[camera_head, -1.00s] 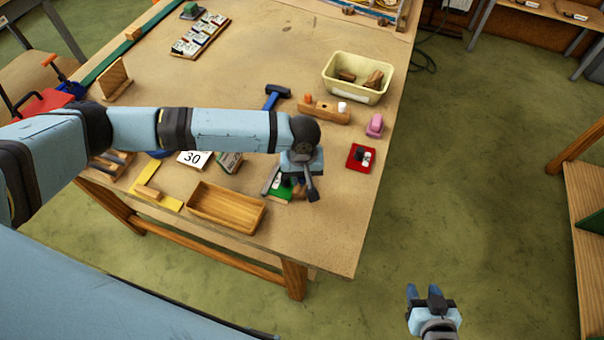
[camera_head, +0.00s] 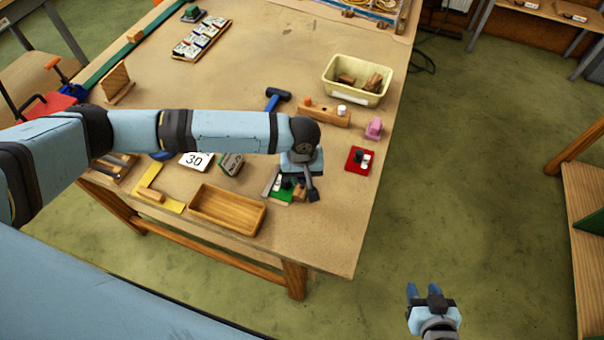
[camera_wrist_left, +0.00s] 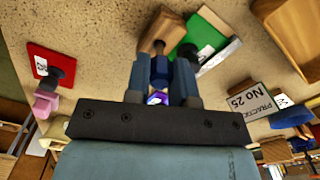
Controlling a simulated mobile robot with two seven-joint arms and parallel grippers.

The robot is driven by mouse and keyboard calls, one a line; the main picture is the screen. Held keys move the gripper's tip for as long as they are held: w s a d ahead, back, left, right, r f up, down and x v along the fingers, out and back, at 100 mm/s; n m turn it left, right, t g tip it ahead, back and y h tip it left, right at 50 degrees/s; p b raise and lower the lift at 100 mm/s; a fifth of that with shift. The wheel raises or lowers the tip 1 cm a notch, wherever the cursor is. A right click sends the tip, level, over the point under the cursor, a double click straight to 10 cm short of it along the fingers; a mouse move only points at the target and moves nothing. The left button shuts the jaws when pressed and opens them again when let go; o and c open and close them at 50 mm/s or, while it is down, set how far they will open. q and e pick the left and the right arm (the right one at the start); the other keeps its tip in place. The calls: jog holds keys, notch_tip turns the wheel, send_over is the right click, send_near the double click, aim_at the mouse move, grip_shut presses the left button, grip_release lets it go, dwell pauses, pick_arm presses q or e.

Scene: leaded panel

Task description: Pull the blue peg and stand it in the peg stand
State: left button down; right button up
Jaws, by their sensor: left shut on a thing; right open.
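My left gripper (camera_head: 300,184) is low over the near right part of the workbench. In the left wrist view its two fingers (camera_wrist_left: 161,62) are shut on the blue peg (camera_wrist_left: 159,74), whose end shows purple-blue between them. A small wooden block (camera_wrist_left: 160,33) lies just beyond the fingertips; I cannot tell whether the peg still sits in it. A wooden bar (camera_head: 322,112) holding an orange peg and a white peg, probably the peg stand, is farther back on the bench. My right gripper (camera_head: 423,290) is open and empty, over the floor right of the bench.
Beside the left gripper is a green plate (camera_wrist_left: 207,36) with a black part. A red plate (camera_head: 355,168), a pink object (camera_head: 374,128), a blue hammer (camera_head: 271,98), a cream bin (camera_head: 336,90) and a wooden tray (camera_head: 203,219) stand around it. Bare bench (camera_head: 325,235) lies nearer the front.

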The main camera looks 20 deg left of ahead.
pick_arm(q)
jog(key=shift+r, duration=1.1)
jog(key=c, duration=1.8)
grip_release()
grip_shut()
